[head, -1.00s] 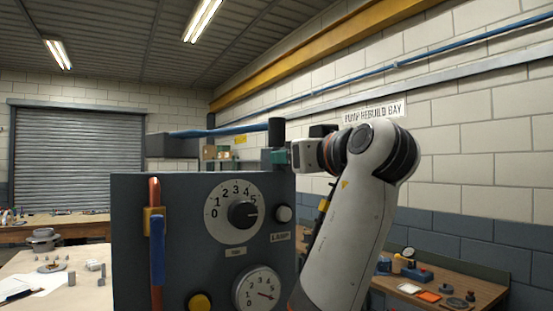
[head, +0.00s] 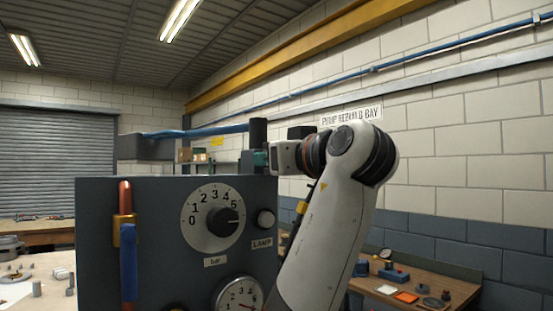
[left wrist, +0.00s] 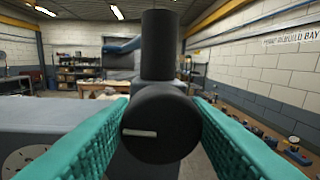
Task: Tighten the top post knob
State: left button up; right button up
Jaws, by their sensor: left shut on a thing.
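The black top post (head: 258,133) stands upright at the right end of the dark casing's top in the head view. In the left wrist view, the round black knob (left wrist: 155,125) with a white line mark sits in front of the post (left wrist: 157,45). My left gripper (head: 261,158) has teal fingers at the post. Its fingers (left wrist: 162,120) lie on both sides of the knob, shut on it. The white mark lies nearly level, left of the knob's middle. The knob is mostly hidden by the fingers in the head view. My right gripper is not in view.
The casing front (head: 150,250) carries a large dial (head: 212,217), a lamp button (head: 266,219), a lower gauge (head: 238,294) and a blue-handled lever (head: 129,260). A bench with small parts (head: 405,285) stands at the right, another table at the left.

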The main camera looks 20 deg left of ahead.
pick_arm(q)
jog(key=shift+m, duration=0.4)
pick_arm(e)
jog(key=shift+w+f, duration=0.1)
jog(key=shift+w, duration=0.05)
pick_arm(q)
jog(key=m, duration=0.2)
jog(key=shift+m+b, duration=0.35)
jog(key=shift+m, duration=0.05)
jog(key=m, duration=0.3)
jog(key=shift+w+g, duration=0.1)
jog(key=shift+g, duration=0.2)
jog(key=m+b, duration=0.1)
jog(key=m, duration=0.4)
jog(key=shift+f+g, duration=0.1)
jog(key=shift+g, duration=0.2)
jog(key=m+b, duration=0.1)
jog(key=m, duration=0.3)
jog(key=shift+w+g, duration=0.1)
jog(key=shift+g, duration=0.2)
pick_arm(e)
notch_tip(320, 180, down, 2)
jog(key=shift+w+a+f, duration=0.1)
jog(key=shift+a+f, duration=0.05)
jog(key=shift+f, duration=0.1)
pick_arm(q)
jog(key=shift+m, duration=0.3)
